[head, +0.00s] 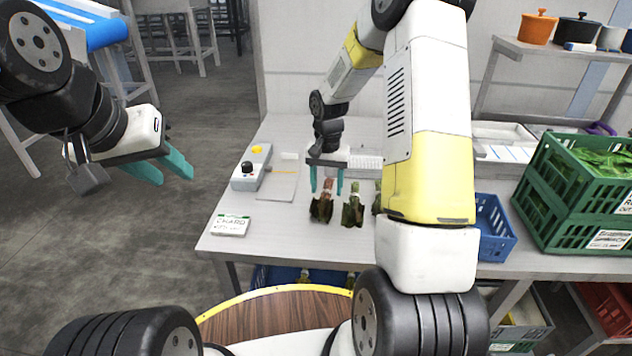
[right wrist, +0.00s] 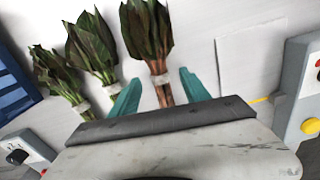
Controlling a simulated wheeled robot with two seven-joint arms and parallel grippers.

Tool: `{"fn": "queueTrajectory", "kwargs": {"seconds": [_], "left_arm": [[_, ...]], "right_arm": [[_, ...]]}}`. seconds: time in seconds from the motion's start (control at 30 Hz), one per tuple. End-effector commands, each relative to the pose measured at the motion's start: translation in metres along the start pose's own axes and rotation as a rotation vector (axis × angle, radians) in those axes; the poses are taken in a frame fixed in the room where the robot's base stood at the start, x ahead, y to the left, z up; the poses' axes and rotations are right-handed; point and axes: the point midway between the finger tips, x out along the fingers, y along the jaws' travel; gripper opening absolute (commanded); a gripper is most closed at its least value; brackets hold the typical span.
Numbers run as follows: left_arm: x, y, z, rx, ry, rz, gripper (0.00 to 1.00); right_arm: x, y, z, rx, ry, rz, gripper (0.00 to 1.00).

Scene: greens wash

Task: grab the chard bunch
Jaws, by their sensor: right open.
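Several leafy bunches lie in a row on the steel table. The left one in the head view, with reddish stems and a pale band, appears to be the chard bunch (head: 321,211). In the right wrist view, the same bunch (right wrist: 147,32) has its stems between the fingers. My right gripper (head: 327,182) is open above the stems, a teal finger on each side; I see no clear contact. My left gripper (head: 162,168) is open and empty, out over the floor left of the table.
A greener-stemmed bunch (head: 352,212) lies just right of the chard.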

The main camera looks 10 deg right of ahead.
Motion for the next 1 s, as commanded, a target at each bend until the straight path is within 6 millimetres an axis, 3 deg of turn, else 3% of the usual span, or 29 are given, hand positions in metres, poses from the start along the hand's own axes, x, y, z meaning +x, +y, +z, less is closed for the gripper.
{"fn": "queueTrajectory", "kwargs": {"seconds": [0.1, 0.37, 0.63, 1.0], "left_arm": [[0.0, 0.0, 0.0, 0.0, 0.0, 0.0, 0.36], [0.0, 0.0, 0.0, 0.0, 0.0, 0.0, 0.36], [0.0, 0.0, 0.0, 0.0, 0.0, 0.0, 0.36], [0.0, 0.0, 0.0, 0.0, 0.0, 0.0, 0.36]], "right_arm": [[0.0113, -0.0002, 0.0002, -0.002, 0.0, 0.0, 0.55], [0.0128, -0.0003, 0.0, -0.002, 0.001, -0.001, 0.53], [0.0126, -0.0003, 0.0001, -0.002, 0.001, -0.001, 0.0], [0.0103, -0.0004, -0.0001, -0.001, 0.002, -0.001, 0.0]]}}
